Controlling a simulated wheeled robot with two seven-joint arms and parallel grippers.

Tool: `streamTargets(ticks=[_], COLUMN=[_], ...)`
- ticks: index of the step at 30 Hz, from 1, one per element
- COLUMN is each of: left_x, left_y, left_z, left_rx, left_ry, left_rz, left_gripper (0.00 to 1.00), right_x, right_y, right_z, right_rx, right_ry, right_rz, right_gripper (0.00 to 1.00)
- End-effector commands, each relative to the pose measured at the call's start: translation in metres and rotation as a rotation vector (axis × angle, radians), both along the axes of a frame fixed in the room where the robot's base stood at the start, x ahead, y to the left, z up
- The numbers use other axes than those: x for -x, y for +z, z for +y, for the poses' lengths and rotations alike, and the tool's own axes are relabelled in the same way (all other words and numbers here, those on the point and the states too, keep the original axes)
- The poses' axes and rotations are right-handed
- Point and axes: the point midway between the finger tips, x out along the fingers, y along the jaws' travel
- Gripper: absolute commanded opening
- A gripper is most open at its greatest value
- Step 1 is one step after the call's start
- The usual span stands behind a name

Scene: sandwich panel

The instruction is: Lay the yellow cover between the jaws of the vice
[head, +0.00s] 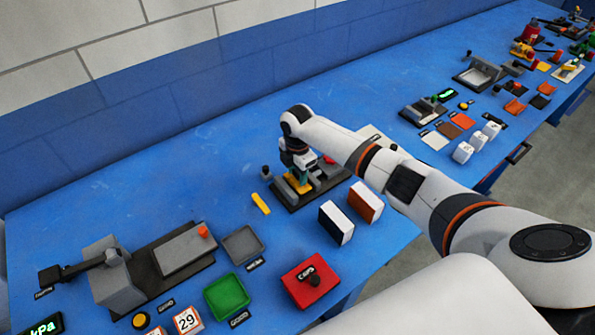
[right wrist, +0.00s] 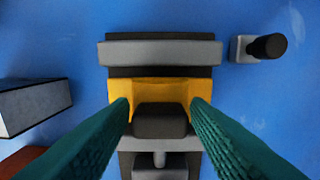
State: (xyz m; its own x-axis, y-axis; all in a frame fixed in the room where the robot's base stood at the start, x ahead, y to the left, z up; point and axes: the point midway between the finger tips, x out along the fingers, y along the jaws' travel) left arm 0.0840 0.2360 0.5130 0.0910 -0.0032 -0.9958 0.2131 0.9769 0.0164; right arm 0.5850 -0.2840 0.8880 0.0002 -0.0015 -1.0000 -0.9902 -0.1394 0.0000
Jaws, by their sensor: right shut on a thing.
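The vice (head: 325,181) stands on the blue bench, on a dark base, with grey jaws. In the right wrist view its far grey jaw (right wrist: 160,53) lies across the top and a nearer grey part (right wrist: 160,144) lies below. The yellow cover (right wrist: 160,84), notched in the middle, is between the teal fingers of my right gripper (right wrist: 160,112), which is shut on it. In the head view the yellow cover (head: 298,184) shows under my right gripper (head: 297,173), over the vice. From above it overlaps the gap between the jaws; its exact height is unclear. My left gripper is not in view.
A separate yellow piece (head: 261,203) lies left of the vice. A white-and-black block (head: 336,222) and an orange-and-white block (head: 366,202) stand in front. A red box (head: 310,281), a green tray (head: 227,296) and a grey tray (head: 243,245) are nearer. The bench behind the vice is clear.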

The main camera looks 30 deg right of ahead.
Motion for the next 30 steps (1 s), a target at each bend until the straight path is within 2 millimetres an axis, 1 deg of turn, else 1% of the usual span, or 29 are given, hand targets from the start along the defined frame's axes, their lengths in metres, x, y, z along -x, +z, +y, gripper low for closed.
streamTargets(ticks=[5,18,30], left_x=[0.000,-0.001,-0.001], left_y=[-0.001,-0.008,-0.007], left_z=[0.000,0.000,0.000], left_rx=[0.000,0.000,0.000], left_ry=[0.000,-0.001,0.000], left_rz=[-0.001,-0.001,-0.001], left_gripper=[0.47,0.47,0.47], right_x=[0.000,0.000,0.000], right_y=[-0.001,-0.013,-0.013], right_z=[0.000,0.000,0.000], right_rx=[0.000,0.000,0.000], right_ry=[0.000,0.000,0.000], right_rz=[0.000,0.000,-0.001], right_gripper=[0.17,0.17,0.17])
